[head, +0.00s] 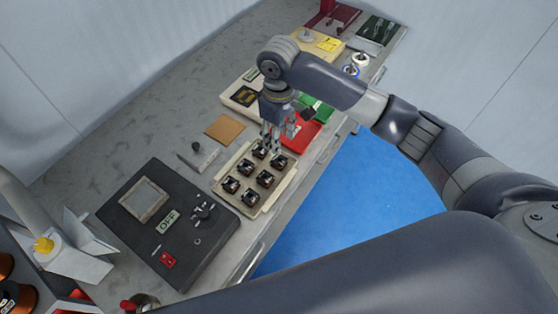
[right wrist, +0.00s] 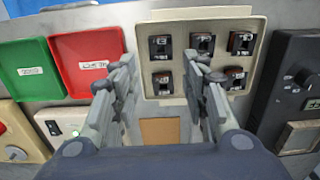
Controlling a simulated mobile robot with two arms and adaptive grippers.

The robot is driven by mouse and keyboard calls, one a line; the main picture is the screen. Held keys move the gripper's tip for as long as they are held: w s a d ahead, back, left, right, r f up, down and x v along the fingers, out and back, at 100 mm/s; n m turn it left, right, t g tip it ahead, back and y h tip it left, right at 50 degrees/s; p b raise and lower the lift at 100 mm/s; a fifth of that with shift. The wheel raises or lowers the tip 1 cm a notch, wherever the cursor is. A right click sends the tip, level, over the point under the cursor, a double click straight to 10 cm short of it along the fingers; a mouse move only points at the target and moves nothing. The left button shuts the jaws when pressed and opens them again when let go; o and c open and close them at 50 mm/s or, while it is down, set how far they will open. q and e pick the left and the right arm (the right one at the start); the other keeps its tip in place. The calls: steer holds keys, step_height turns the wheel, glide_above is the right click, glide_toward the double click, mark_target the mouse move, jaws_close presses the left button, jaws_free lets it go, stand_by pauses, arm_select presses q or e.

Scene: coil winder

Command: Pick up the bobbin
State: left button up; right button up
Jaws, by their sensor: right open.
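Several black bobbins sit in rows in a cream tray (head: 220,180) on the grey bench. In the right wrist view, one bobbin (right wrist: 162,82) shows between my fingers, and another is partly hidden behind the right-hand finger. The tray (right wrist: 258,25) shows there too. My right gripper (head: 272,146) points down over the tray's far end, close to the farthest bobbin (head: 260,151). My left gripper is not in view.
A black control box (head: 185,255) with an OFF sign stands nearer than the tray. A red tray (head: 305,132) and a green tray (head: 318,108) lie beyond it. A brown square (head: 225,130) lies left of the gripper.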

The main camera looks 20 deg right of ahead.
glide_above(281, 159)
steer(key=f, duration=0.4)
steer(key=shift+s+a+f+p, duration=0.15)
steer(key=shift+a+f+p, duration=0.15)
steer(key=shift+a+f, duration=0.05)
steer(key=f, duration=0.1)
steer(key=f+p, duration=0.1)
steer(key=f, duration=0.3)
steer(key=shift+s+d+p, duration=0.2)
steer(key=shift+s+p, duration=0.05)
steer(key=shift+p, duration=0.1)
steer(key=shift+f, duration=0.25)
steer(key=c, duration=0.8)
